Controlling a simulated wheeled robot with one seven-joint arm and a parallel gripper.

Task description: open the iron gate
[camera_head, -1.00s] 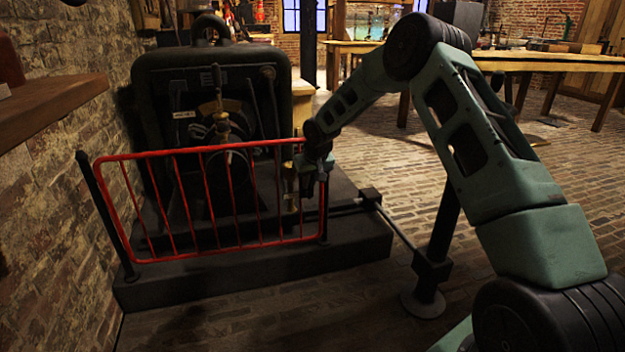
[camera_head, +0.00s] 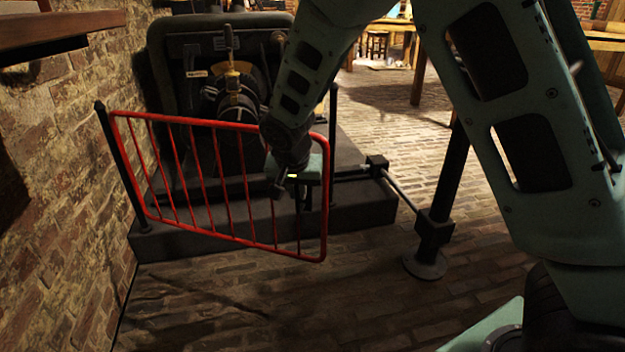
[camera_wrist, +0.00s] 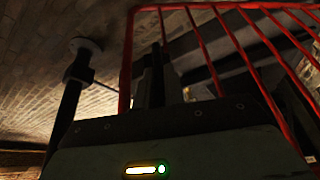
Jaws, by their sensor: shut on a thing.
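The red iron gate (camera_head: 190,121) hangs from a black post (camera_head: 122,165) by the brick wall. Its free right end stands out toward me, apart from the black post (camera_head: 333,125) on the right, so it is partly open. My gripper (camera_head: 285,188) is at the upper right part of the gate and is shut on it. The exact grip point is hidden by my wrist. In the wrist view the gate's bars (camera_wrist: 128,60) run close beside my dark fingers (camera_wrist: 158,75).
A dark machine (camera_head: 215,60) stands on a low plinth (camera_head: 365,215) behind the gate. A black stand with a round foot (camera_head: 425,265) is to the right, joined to the plinth by a rod. A wooden shelf (camera_head: 70,28) juts from the left wall. The brick floor in front is clear.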

